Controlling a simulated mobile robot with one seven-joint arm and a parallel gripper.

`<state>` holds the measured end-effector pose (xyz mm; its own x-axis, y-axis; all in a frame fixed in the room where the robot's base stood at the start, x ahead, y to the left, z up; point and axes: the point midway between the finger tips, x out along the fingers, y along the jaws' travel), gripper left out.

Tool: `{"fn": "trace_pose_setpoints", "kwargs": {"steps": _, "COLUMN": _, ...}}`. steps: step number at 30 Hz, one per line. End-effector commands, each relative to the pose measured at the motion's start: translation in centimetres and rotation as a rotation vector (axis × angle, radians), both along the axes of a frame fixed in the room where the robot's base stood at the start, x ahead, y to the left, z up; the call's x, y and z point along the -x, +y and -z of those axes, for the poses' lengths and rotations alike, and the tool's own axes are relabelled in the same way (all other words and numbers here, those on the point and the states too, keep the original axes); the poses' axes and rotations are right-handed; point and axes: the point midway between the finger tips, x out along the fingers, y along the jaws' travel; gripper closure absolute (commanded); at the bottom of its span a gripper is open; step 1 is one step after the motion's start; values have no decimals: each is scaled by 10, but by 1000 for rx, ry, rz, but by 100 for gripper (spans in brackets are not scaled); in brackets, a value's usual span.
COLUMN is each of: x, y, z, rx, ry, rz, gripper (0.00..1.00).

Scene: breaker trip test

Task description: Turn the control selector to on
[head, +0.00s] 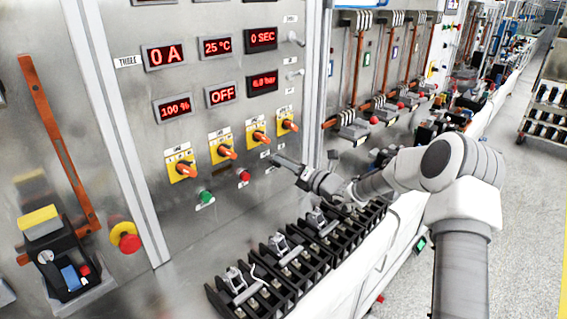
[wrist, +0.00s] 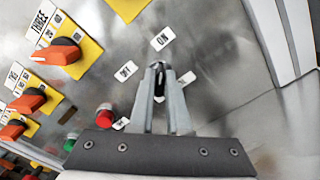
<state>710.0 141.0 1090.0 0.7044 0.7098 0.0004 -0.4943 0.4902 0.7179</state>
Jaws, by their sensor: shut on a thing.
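The control selector is a small knob on the metal panel (head: 150,130), between the ON label (wrist: 163,39) and the OFF label (wrist: 125,70) in the wrist view. My gripper (wrist: 158,72) is shut on it, and the fingertips hide nearly all of the knob. I cannot tell which label it points at. In the head view my gripper (head: 277,161) reaches the panel from the right, just right of the red push button (head: 244,176). The OFF display (head: 221,94) is lit above.
Several orange rotary switches on yellow plates, one here (head: 227,151), sit above and left of my gripper. A green button (head: 205,197) is near. Black terminal blocks (head: 250,290) stand below my arm. A red emergency button (head: 126,239) is at left.

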Motion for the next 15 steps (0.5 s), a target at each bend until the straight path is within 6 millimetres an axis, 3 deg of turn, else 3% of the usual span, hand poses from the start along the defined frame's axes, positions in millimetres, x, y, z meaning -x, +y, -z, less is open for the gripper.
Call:
{"fn": "trace_pose_setpoints", "kwargs": {"steps": 2, "x": 0, "y": 0, "z": 0, "rx": -1, "ry": 1, "rz": 1, "gripper": 100}}
{"fn": "trace_pose_setpoints", "kwargs": {"steps": 3, "x": 0, "y": 0, "z": 0, "rx": -1, "ry": 2, "rz": 1, "gripper": 80}}
{"fn": "trace_pose_setpoints", "kwargs": {"steps": 7, "x": 0, "y": 0, "z": 0, "rx": 0, "ry": 1, "rz": 1, "gripper": 56}}
{"fn": "trace_pose_setpoints", "kwargs": {"steps": 15, "x": 0, "y": 0, "z": 0, "rx": 1, "ry": 1, "rz": 1, "gripper": 55}}
